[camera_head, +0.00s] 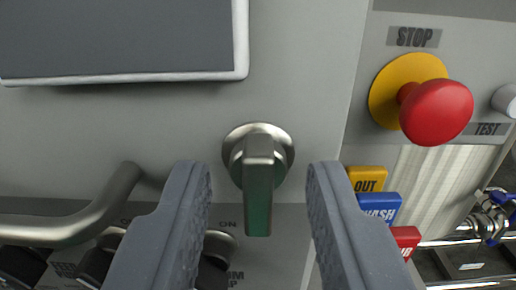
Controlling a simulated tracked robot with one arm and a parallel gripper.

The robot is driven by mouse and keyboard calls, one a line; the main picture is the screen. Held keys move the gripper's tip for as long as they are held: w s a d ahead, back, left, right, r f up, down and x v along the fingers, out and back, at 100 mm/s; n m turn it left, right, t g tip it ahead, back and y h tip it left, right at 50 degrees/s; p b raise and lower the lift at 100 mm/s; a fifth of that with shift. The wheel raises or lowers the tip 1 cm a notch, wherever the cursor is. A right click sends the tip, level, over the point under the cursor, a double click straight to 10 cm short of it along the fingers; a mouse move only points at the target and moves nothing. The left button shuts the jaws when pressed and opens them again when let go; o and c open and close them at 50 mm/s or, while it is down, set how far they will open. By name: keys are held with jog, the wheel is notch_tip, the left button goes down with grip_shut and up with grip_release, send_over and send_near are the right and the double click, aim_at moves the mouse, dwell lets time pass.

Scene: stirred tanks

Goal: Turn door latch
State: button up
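The door latch (258,180) is a metal lever on a round base, mounted on a grey cabinet door. Its handle points straight down, and its lower end has a greenish tint. My gripper (258,190) is open, with one grey finger to the left of the latch and one to the right. There is a visible gap on each side, and neither finger appears to touch the latch.
A red STOP button (436,112) on a yellow base is at the upper right. Yellow, blue (380,208) and red labelled buttons sit close beside my right finger. A metal bar handle (75,222) is at the left. A dark screen (115,38) is at the upper left.

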jog(key=shift+w+r, duration=0.1)
jog(key=shift+w, duration=0.25)
grip_shut()
